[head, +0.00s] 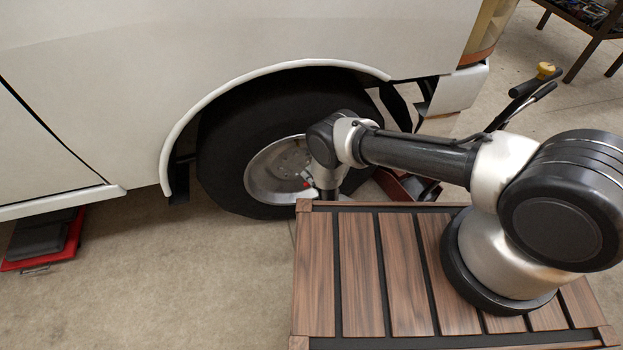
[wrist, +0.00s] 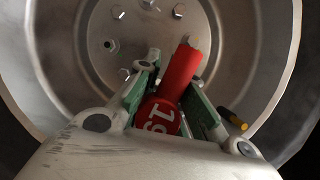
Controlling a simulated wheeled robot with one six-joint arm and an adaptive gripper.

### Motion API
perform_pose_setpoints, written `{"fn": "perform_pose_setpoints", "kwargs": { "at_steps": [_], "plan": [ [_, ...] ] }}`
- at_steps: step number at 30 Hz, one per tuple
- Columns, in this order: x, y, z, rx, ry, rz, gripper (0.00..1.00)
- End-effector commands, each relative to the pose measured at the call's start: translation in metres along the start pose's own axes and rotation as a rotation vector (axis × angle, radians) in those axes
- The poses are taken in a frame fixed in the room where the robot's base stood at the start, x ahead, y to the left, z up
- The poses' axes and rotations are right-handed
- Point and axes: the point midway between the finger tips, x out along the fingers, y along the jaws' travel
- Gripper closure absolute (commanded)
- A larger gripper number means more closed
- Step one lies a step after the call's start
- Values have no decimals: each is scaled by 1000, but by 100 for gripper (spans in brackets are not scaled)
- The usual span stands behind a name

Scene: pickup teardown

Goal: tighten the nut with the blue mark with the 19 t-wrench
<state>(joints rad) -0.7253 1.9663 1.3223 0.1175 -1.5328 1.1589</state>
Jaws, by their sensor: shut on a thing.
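My gripper (wrist: 170,100) is shut on the 19 t-wrench. The wrench shows in the wrist view as a red bar (wrist: 182,68) and a red round face marked 19 (wrist: 160,116) between the green-lined fingers. The bar points toward the wheel hub (wrist: 100,38). Several nuts or studs ring the hub, among them one at the left (wrist: 110,46) and one above it (wrist: 118,12). I cannot make out a blue mark on any. The fingers and wrench hide part of the hub. In the head view a small red part (head: 306,184) shows before the wheel rim (head: 262,180).
The wheel's black tyre (head: 232,130) sits under the white truck body (head: 250,35). A red jack (head: 405,186) stands right of the wheel. A dark rod with a yellow end (wrist: 232,118) lies by the right finger. A red-and-black item (head: 40,240) is on the floor at left.

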Motion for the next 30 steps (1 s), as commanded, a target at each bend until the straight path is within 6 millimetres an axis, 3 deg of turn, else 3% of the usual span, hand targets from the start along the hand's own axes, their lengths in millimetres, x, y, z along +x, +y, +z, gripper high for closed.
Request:
{"fn": "perform_pose_setpoints", "kwargs": {
  "at_steps": [6,30],
  "plan": [
    [10,-1,-4,-1,-1,-2,100],
    [12,1,-6,0,-1,-1,100]
  ]
}}
